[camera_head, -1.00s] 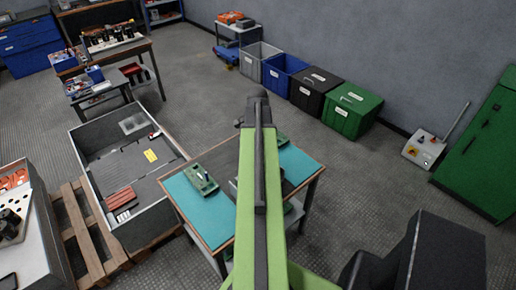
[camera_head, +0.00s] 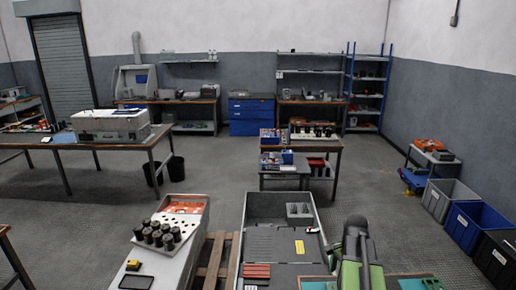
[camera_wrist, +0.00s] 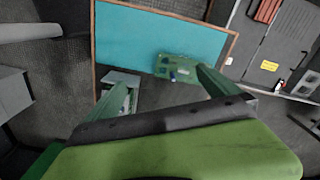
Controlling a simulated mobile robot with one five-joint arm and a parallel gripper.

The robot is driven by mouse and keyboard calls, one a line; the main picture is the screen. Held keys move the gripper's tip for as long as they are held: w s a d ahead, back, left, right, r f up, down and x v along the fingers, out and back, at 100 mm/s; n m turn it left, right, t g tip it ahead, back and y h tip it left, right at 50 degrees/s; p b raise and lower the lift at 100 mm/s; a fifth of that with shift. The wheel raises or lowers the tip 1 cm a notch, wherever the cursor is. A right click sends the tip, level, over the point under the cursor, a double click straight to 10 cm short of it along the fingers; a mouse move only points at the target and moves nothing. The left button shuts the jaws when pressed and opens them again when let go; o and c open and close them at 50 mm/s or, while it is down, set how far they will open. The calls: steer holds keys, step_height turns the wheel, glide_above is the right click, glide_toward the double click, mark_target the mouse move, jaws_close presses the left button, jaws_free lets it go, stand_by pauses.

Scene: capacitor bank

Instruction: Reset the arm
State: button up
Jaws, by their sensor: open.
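My gripper (camera_wrist: 163,79) shows in the wrist view with its two green fingers spread apart and nothing between them. It hangs over a workbench with a teal mat (camera_wrist: 150,35). A green circuit board (camera_wrist: 177,68) lies at the mat's edge, near the right fingertip, with clear space seeming to lie between them. In the head view my green and dark arm (camera_head: 358,262) stands folded at the bottom, right of centre. It hides part of the bench, and the gripper's fingers cannot be made out there.
A grey open crate (camera_head: 283,235) stands left of my arm, beside a table with black capacitors (camera_head: 160,235). Blue (camera_head: 475,228) and grey (camera_head: 447,200) bins line the right wall. Open floor (camera_head: 385,190) lies between the arm and the bins.

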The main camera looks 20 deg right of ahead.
steer(key=w+a+f+n+b, duration=0.1)
steer(key=a+n, duration=0.7)
steer(key=a, duration=0.8)
steer(key=w+a+f+n+b, duration=0.1)
steer(key=a+n, duration=0.7)
steer(key=a, duration=0.8)
steer(key=shift+w+a+f+n, duration=0.25)
steer(key=shift+w+f, duration=0.25)
steer(key=shift+w, duration=0.35)
steer(key=shift+d, duration=0.1)
